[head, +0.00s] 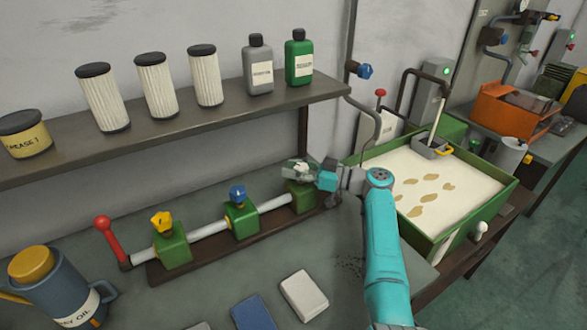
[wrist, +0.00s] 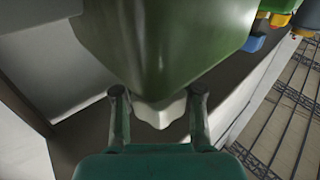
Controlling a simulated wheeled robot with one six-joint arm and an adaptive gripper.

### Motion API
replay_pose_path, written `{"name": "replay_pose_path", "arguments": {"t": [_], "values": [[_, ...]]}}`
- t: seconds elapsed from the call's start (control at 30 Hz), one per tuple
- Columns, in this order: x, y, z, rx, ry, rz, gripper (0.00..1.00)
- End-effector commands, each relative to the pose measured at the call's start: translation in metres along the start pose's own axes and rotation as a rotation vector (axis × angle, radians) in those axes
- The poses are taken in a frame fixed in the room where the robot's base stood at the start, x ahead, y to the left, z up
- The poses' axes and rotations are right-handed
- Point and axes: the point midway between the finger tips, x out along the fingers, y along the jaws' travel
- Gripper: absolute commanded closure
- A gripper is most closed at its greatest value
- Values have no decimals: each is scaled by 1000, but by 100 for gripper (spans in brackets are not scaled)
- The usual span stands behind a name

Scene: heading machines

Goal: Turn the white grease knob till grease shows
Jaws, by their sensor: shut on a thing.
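The white grease knob (head: 301,167) sits on top of the right-hand green block (head: 304,198) of a pipe with several such blocks. My gripper (head: 305,172) reaches in from the right and is shut on this knob. In the wrist view, the white knob (wrist: 160,113) lies between the two fingers of my gripper (wrist: 158,98), in front of the green block (wrist: 165,35). The fingers partly hide the knob in the head view. I see no grease on the visible faces of this block.
A blue knob (head: 237,192) and a yellow knob (head: 162,222) top the other green blocks. A red-ended lever (head: 109,236) stands at the pipe's left end. The shelf (head: 190,115) runs close behind. A green-framed tray (head: 437,175) stands right of my arm.

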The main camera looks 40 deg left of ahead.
Motion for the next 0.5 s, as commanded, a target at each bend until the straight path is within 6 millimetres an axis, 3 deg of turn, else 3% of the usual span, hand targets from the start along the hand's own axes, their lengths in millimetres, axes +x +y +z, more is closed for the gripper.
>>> {"name": "replay_pose_path", "arguments": {"t": [0.5], "values": [[-5,1,2,2,-2,-39,99]]}}
